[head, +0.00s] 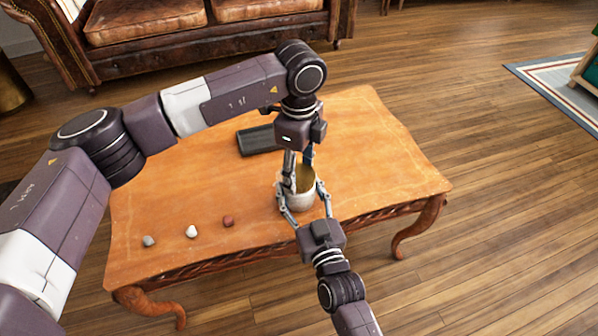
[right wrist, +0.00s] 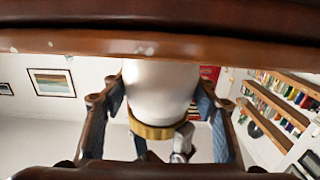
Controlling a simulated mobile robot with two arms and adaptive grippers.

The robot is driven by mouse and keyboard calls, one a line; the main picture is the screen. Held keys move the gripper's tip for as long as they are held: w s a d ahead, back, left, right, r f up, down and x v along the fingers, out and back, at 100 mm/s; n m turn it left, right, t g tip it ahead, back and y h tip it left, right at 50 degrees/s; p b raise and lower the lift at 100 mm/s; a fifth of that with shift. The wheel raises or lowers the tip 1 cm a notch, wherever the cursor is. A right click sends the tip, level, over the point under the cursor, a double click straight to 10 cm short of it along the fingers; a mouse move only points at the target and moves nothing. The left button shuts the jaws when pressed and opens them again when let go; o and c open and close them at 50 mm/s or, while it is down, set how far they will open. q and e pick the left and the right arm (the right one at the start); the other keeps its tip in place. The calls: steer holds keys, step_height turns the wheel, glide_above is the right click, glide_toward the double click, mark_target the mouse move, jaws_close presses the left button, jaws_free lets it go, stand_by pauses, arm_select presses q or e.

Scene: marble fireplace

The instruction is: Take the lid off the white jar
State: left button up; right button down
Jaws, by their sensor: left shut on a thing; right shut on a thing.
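The white jar (head: 296,201) stands near the front right part of the wooden table. Its gold-brown lid (head: 305,179) shows at the top of the jar, partly hidden by my left gripper. My left gripper (head: 298,184) reaches down from above and is shut on the lid. My right gripper (head: 302,194) comes from the front edge and is shut on the jar, one finger on each side. In the right wrist view, which is upside down, the jar (right wrist: 160,88) sits between my fingers and the gold lid (right wrist: 158,131) is at its mouth. I cannot tell whether a gap separates them.
A grey stone (head: 149,241), a white stone (head: 191,231) and a reddish stone (head: 228,221) lie along the front left. A leather sofa (head: 150,20) stands behind. The table's right side is clear.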

mark_target(299, 175)
arm_select(q)
steer(key=shift+r, duration=0.65)
steer(key=shift+r, duration=2)
arm_select(e)
steer(key=c, duration=0.7)
jaws_free()
